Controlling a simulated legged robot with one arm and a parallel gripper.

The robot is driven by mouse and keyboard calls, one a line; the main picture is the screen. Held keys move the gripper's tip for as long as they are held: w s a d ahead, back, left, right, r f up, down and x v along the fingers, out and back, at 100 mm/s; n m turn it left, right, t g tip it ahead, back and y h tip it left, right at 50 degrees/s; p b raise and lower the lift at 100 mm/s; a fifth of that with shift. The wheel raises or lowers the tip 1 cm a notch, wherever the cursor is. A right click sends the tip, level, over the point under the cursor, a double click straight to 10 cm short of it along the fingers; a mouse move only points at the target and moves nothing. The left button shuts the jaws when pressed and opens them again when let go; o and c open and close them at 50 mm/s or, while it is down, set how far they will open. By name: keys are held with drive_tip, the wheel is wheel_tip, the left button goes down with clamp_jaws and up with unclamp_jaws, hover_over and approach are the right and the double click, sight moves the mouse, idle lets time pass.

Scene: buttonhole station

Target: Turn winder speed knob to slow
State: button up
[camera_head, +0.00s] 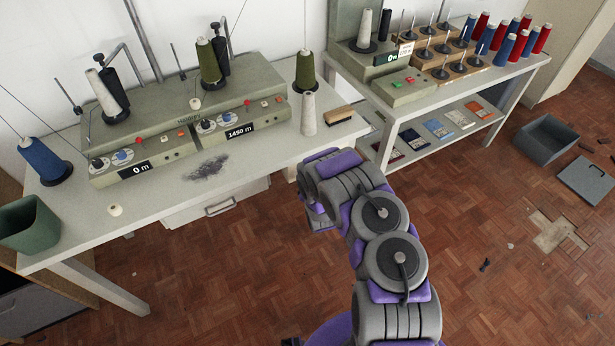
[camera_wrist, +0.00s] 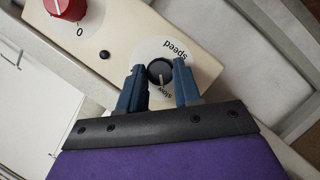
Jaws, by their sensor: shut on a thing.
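The speed knob (camera_wrist: 160,71) is small, round and black with a white pointer line. It sits on a pale round dial (camera_wrist: 148,50) marked "speed" and "slow" in the wrist view. The pointer faces down in the picture, close to the word "slow". My gripper (camera_wrist: 160,78) has one blue finger on each side of the knob and is shut on it. In the head view my arm covers the gripper, and I cannot make out this knob there.
A red knob (camera_wrist: 66,6) and a small black button (camera_wrist: 104,54) share the beige panel. In the head view, the green-grey winder (camera_head: 160,125) stands on the white table (camera_head: 160,195). A cone (camera_head: 309,114) and a brush (camera_head: 338,115) are near my arm.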

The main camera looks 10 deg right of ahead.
drive_tip(key=shift+s+a+f, duration=0.1)
drive_tip(key=shift+s+f, duration=0.05)
drive_tip(key=shift+f, duration=0.05)
drive_tip(key=o, duration=0.8)
drive_tip(key=shift+o, duration=1.2)
drive_tip(key=shift+r, duration=0.1)
drive_tip(key=shift+r, duration=0.1)
drive_tip(key=p+v, duration=0.4)
drive_tip(key=v, duration=1.3)
drive_tip(key=shift+p, duration=0.35)
